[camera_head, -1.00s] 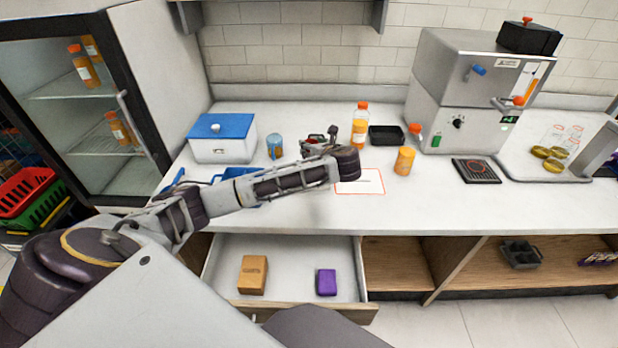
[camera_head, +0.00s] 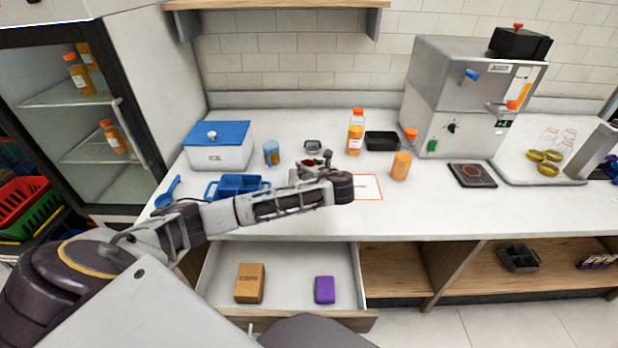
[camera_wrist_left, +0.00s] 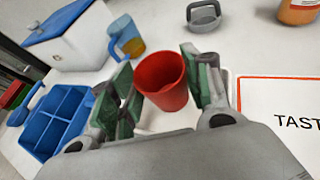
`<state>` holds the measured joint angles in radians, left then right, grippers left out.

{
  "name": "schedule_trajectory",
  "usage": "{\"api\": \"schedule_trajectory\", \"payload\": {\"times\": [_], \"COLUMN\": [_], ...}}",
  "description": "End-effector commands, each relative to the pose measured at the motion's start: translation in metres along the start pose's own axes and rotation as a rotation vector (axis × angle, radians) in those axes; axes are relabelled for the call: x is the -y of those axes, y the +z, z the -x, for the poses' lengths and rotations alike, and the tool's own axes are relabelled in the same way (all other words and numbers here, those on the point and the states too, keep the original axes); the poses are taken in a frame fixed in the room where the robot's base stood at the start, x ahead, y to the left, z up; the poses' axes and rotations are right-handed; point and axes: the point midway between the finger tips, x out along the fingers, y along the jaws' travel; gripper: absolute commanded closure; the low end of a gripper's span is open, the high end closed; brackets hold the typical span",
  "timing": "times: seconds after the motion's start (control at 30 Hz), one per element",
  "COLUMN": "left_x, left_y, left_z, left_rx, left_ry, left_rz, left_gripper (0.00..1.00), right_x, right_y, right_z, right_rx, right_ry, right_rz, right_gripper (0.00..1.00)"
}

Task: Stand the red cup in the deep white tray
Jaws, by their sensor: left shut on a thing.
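The red cup (camera_wrist_left: 162,80) is upright between the green-padded fingers of my left gripper (camera_wrist_left: 163,90) in the left wrist view. The gripper is shut on it. In the head view my left gripper (camera_head: 318,168) is over the middle of the counter, with my forearm hiding much of the cup. Below the cup in the left wrist view is a white, round-cornered shape that looks like the deep white tray (camera_wrist_left: 160,119). It is mostly hidden by the cup and gripper. I cannot tell whether the cup touches it. My right gripper is not in view.
A blue divided tray (camera_head: 238,184), a blue-handled mug (camera_head: 271,153) and a blue-lidded ice box (camera_head: 218,152) stand at the left. A grey-handled item (camera_head: 312,146) is behind the gripper. Juice bottles (camera_head: 356,133) and an orange-filled jar (camera_head: 401,166) stand right. An open drawer (camera_head: 290,258) lies below.

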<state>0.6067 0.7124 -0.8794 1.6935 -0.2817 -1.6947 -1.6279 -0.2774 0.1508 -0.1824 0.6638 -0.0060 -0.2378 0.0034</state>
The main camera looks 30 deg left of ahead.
Motion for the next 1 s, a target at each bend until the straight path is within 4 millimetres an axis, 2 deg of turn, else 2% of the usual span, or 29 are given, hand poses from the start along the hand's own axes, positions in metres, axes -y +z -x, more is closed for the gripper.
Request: {"api": "schedule_trajectory", "payload": {"times": [0.33, 0.7, 1.0], "left_x": [0.0, 0.002, 0.002], "left_y": [-0.003, -0.034, -0.035], "left_z": [-0.001, -0.014, -0.014], "left_rx": [0.0, 0.0, 0.0], "left_ry": [0.0, 0.001, 0.0], "left_rz": [-0.001, -0.003, -0.001], "left_gripper": [0.64, 0.64, 0.64], "right_x": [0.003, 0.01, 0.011], "right_y": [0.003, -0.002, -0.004], "right_z": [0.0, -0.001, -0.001], "right_rx": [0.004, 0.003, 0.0], "right_ry": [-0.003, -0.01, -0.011], "right_rz": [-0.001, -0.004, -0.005], "right_gripper": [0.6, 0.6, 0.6]}}
